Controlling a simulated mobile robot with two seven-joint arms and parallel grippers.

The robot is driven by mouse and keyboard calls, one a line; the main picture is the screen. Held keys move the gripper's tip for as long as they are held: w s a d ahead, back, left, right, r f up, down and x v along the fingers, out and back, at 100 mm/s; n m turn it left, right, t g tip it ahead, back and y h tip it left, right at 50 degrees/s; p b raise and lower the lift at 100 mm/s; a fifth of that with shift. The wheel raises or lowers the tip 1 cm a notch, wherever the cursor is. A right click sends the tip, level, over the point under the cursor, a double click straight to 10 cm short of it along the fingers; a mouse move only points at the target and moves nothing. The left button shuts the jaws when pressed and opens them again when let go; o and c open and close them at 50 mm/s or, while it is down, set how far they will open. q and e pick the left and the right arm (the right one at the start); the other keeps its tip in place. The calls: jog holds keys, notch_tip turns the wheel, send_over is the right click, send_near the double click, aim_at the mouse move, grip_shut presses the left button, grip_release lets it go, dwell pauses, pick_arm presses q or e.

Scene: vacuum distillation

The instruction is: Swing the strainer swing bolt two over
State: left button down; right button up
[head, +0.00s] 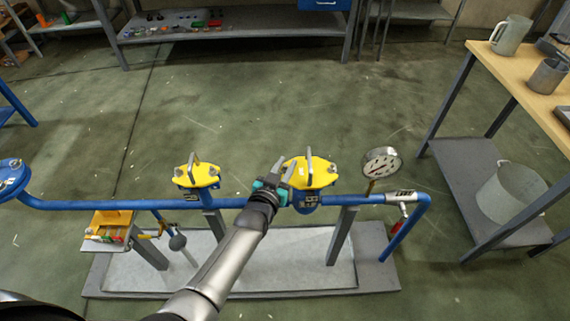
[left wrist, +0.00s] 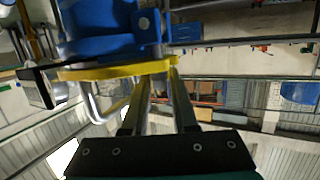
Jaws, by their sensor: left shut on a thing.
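The strainer is a blue pipe-mounted body with a yellow lid (head: 318,174) and a grey handle arching over it. My left gripper (head: 279,172) is at the left edge of this lid, shut on a swing bolt there. The fingers largely hide that bolt in the head view. In the left wrist view, the blue strainer body (left wrist: 95,28) and yellow lid (left wrist: 110,72) appear upside down. There the swing bolt (left wrist: 157,92) shows between the two fingers of the left gripper (left wrist: 158,92), at the lid's edge. My right gripper is not in view.
A second yellow-lidded unit (head: 197,176) stands to the left on the same blue pipe (head: 110,204). A pressure gauge (head: 382,163) and a small red-handled valve (head: 398,226) are to the right. A wooden-topped bench (head: 502,78) stands far right. The floor behind the pipe is clear.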

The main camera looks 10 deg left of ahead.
pick_arm(q)
jog(key=c, duration=0.9)
grip_release()
jog(key=shift+c, duration=0.2)
jog(key=p+v, duration=0.4)
jog(key=v, duration=1.1)
